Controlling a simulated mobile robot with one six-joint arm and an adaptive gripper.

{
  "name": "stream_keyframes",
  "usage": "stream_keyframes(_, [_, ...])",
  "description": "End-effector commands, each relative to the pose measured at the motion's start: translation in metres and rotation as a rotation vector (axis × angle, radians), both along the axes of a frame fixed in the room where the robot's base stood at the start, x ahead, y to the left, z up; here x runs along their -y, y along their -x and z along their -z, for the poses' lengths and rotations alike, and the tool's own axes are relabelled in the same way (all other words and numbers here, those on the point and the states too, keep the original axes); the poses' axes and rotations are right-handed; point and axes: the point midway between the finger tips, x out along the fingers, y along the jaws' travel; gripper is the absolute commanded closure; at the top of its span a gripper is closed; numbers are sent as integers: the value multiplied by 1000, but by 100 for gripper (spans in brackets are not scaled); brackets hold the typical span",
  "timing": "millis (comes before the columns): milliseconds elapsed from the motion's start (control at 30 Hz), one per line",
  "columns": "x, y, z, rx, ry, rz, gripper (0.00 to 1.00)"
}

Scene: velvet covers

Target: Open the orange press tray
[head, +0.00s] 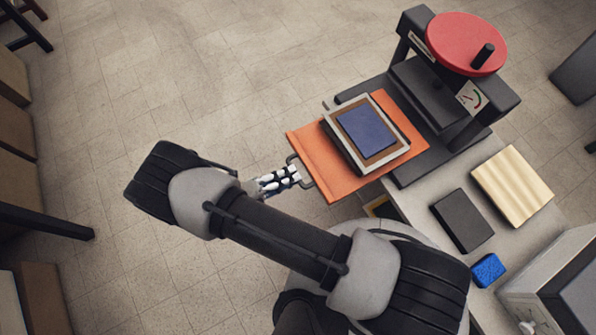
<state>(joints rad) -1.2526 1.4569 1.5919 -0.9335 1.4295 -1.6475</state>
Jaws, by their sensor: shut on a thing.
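The orange press tray (308,158) is slid out to the left of the black press (449,121). Its right end is still at the press base. A pale frame (397,149) with a brown panel and a dark blue block (365,132) lies on the tray. My gripper (290,177) is shut on the dark handle (304,172) at the tray's left edge. My arm hides nothing of the tray's upper surface.
A red handwheel (466,43) with a black knob tops the press. A black block (461,221), a pale ridged board (512,187) and a blue sponge (488,270) lie on the bench right of my arm. The floor left of the tray is clear.

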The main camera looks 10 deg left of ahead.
Motion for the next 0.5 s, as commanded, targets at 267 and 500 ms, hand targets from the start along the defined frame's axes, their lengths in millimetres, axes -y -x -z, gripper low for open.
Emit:
stream_keyframes(267, [-4, 2, 0, 0, -2, 0, 100])
stream_keyframes(500, [-4, 2, 0, 0, -2, -1, 85])
